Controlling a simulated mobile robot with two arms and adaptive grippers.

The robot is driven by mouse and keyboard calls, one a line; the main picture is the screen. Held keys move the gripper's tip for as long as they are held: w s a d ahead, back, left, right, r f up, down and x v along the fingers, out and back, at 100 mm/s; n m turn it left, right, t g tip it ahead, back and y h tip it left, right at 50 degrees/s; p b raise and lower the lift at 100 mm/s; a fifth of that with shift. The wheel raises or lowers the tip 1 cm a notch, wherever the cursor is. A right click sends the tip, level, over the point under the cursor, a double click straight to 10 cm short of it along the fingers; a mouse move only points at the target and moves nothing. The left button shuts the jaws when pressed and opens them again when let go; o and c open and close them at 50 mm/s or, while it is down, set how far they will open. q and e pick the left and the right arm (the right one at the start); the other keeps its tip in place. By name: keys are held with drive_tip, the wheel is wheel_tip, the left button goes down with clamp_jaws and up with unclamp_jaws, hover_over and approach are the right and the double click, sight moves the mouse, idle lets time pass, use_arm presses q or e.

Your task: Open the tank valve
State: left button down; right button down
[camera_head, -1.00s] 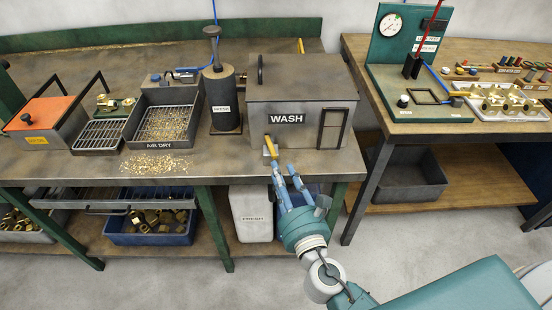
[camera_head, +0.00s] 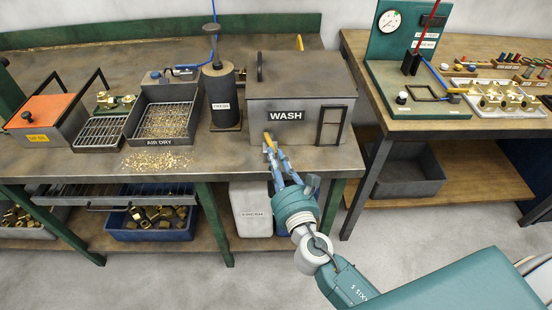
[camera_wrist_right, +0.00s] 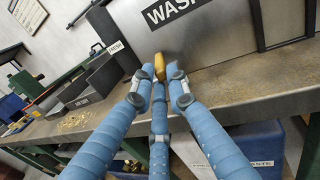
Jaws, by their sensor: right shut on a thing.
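The wash tank (camera_head: 300,108) is a grey metal box labelled WASH on the left bench. Its valve has a yellow handle (camera_head: 268,138) at the lower left of the tank's front. The handle also shows in the right wrist view (camera_wrist_right: 159,65), between the fingertips. My right gripper (camera_head: 270,152), with blue fingers, is shut on the yellow handle from the front. The gripper also shows in the right wrist view (camera_wrist_right: 160,80). The fingers hide part of the handle and the valve body behind it. My left gripper is not in view.
A FRESH cylinder (camera_head: 222,98) and the AIR DRY tray (camera_head: 165,118) stand left of the tank. Brass chips (camera_head: 158,161) lie on the bench. A second bench (camera_head: 400,150) with a gauge panel (camera_head: 405,35) is on the right. Containers sit under the left bench's edge.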

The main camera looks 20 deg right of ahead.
drive_tip(key=m+h, duration=0.1)
drive_tip(key=h, duration=0.1)
drive_tip(key=a+m+h+b, duration=0.1)
drive_tip(key=m+h, duration=0.1)
drive_tip(key=shift+w+a+f+g+h, duration=0.1)
drive_tip(key=shift+a+g+h, duration=0.1)
drive_tip(key=shift+g+h, duration=0.2)
drive_tip(key=c, duration=1.8)
unclamp_jaws()
drive_tip(key=v, duration=1.2)
